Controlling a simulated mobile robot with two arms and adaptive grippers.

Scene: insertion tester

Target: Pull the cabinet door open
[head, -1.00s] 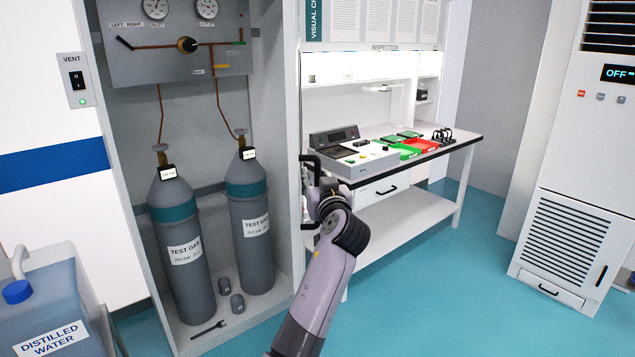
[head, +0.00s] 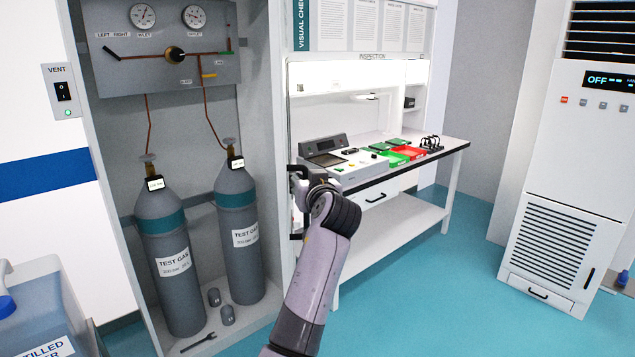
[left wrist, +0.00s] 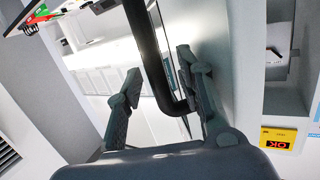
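The grey cabinet (head: 178,112) with gas cylinders is open at the front. Its door (head: 283,130) seems to stand swung out at the right side, seen nearly edge-on. A black bar handle (head: 296,237) is on the door's far side, partly hidden by my left gripper (head: 297,190). In the left wrist view, the handle (left wrist: 149,50) runs between the two spread fingers of my left gripper (left wrist: 158,75), with gaps visible on both sides. The door panel (left wrist: 222,50) lies to the right of them. My right gripper is not in view.
Two test gas cylinders (head: 165,245) stand inside, with a wrench (head: 198,342) on the cabinet floor. An inspection bench (head: 425,158) stands close behind the gripper on the right. A distilled water container (head: 45,300) is at lower left. The teal floor (head: 430,290) is clear at right.

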